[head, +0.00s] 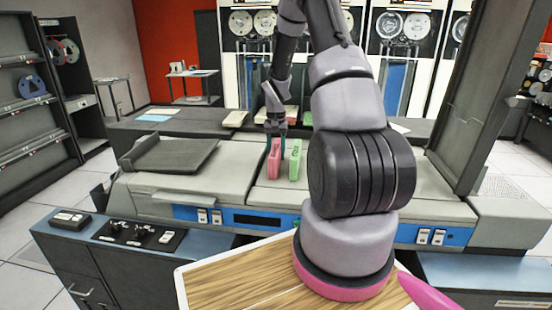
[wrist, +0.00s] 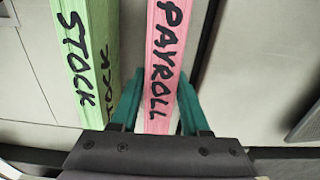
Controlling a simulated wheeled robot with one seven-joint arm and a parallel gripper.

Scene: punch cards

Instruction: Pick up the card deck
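A pink card deck (head: 273,160) marked PAYROLL stands upright on the grey machine top. It also shows in the wrist view (wrist: 163,60). A green card deck (head: 295,160) marked STOCK stands beside it on the right; in the wrist view the green deck (wrist: 88,60) is on the left. My gripper (head: 276,133) is at the top of the pink deck. In the wrist view my gripper's teal fingers (wrist: 160,85) are open, one on each side of the pink deck, with a small gap visible at the left finger. The deck's lower part is hidden there.
A dark sloped tray (head: 170,153) is on the machine left of the decks. A tall grey panel (head: 490,95) rises at the right. The machine top (head: 225,180) in front of the decks is clear.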

